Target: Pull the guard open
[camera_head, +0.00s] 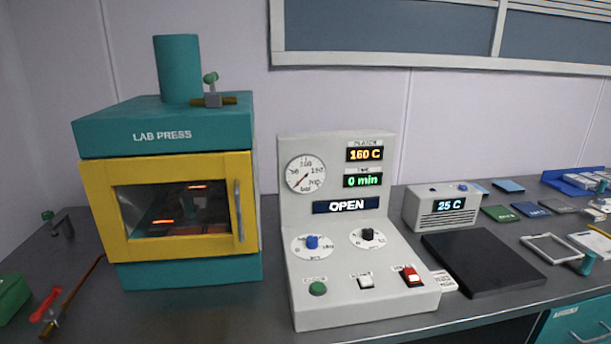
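The guard (115,245) is a yellow framed door with a dark window on the front of the teal lab press (165,130). It appears closed against the press body. Its vertical metal handle (239,211) is on the right side of the frame. Through the window I see glowing orange marks inside the press. Neither of my grippers shows in the head view.
Right of the press stands a grey control console (335,235) reading OPEN, 160 C and 0 min. Beyond it are a small 25 C box (441,208) and a black slab (480,262). A red-handled tool (48,303) and a green block (12,297) lie left.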

